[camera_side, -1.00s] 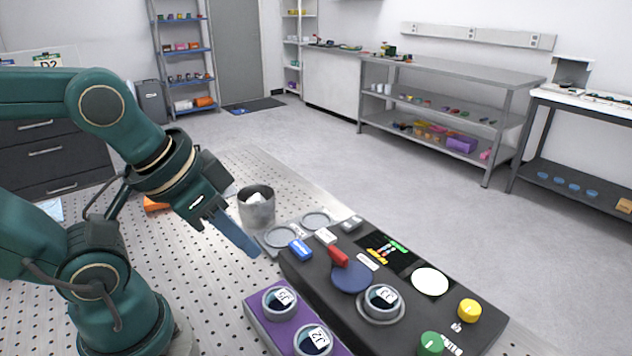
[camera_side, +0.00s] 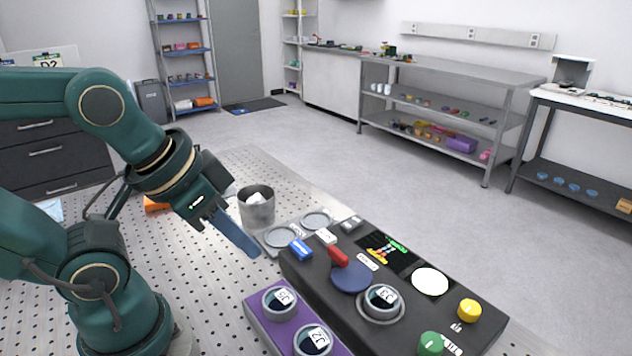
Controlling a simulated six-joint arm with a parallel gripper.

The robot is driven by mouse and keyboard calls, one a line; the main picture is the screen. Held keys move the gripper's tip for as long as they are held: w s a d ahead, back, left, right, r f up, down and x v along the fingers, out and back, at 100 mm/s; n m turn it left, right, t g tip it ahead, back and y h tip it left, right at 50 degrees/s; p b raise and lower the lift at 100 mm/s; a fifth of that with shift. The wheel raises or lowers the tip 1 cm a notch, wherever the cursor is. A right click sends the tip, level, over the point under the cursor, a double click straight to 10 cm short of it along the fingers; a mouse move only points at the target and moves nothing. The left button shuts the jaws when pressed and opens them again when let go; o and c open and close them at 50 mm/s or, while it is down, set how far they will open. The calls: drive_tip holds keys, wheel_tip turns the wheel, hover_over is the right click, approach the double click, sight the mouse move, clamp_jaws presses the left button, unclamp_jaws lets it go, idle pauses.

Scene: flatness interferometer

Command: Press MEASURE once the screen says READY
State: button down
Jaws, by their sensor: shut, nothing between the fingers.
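The interferometer is a dark box (camera_side: 318,290) at the lower right. Its small black screen (camera_side: 388,250) shows coloured marks and a green patch; the text is too small to read. A green button (camera_side: 431,343) and a yellow button (camera_side: 469,309) sit at its near right end; their labels are not legible, so I cannot tell which is MEASURE. A cylindrical part marked with a 3 (camera_side: 382,299) sits in a round seat on the box. My gripper (camera_side: 254,252) is shut and empty, pointing down to the right, left of the box and apart from the buttons.
A purple tray (camera_side: 262,325) holds two similar round parts in front of the box. A grey bin (camera_side: 257,208) and two round dishes (camera_side: 317,219) stand behind.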

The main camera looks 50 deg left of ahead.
drive_tip(key=n+h, duration=0.7)
drive_tip(key=n, duration=0.9)
hover_over(294, 245)
drive_tip(key=shift+a, duration=0.1)
drive_tip(key=shift+f, duration=4.35)
